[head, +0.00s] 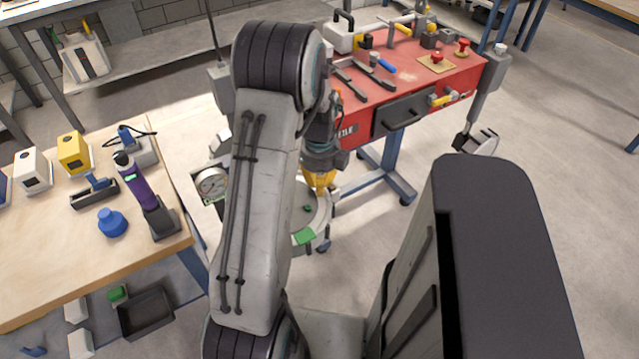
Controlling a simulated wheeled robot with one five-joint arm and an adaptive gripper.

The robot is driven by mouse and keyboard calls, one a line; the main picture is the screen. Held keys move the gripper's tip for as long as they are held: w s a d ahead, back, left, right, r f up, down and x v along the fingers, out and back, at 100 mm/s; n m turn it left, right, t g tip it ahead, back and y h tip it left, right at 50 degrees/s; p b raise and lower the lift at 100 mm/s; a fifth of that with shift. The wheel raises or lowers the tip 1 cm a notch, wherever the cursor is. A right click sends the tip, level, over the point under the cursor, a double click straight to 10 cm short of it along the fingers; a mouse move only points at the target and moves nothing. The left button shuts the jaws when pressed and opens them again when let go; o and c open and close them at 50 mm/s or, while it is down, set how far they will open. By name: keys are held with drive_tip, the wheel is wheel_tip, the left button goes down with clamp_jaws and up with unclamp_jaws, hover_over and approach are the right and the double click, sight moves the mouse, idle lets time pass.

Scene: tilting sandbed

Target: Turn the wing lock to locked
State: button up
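My gripper (321,182) shows as a yellow end below my grey arm, in the middle of the head view. It points down over a round pale bed (322,213), which my arm partly covers. A small dark green piece (307,208) sits on the bed below the gripper. A green patch (304,237) marks its near rim. I cannot make out the wing lock; it may be hidden behind my arm or gripper. The fingertips are too small and covered to tell whether they are open or touching anything.
A round dial gauge (212,183) stands just left of my arm. A wooden table (60,268) at left holds a purple tool (137,188), a blue knob (111,222) and boxes. A red bench (364,124) with tools stands behind the bed. Open floor (590,200) lies at right.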

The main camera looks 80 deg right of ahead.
clamp_jaws()
drive_tip(key=shift+n, duration=0.4)
drive_tip(key=n+b, duration=0.1)
drive_tip(key=n, duration=0.2)
drive_tip(key=n+b, duration=0.1)
drive_tip(key=n, duration=0.4)
drive_tip(key=shift+s+a, duration=0.1)
drive_tip(key=shift+s, duration=0.05)
drive_tip(key=n, duration=0.4)
drive_tip(key=shift+n+b, duration=0.35)
drive_tip(key=shift+n, duration=0.05)
drive_tip(key=n, duration=0.4)
drive_tip(key=shift+s, duration=0.1)
drive_tip(key=shift+n, duration=0.3)
drive_tip(key=o, duration=0.6)
unclamp_jaws()
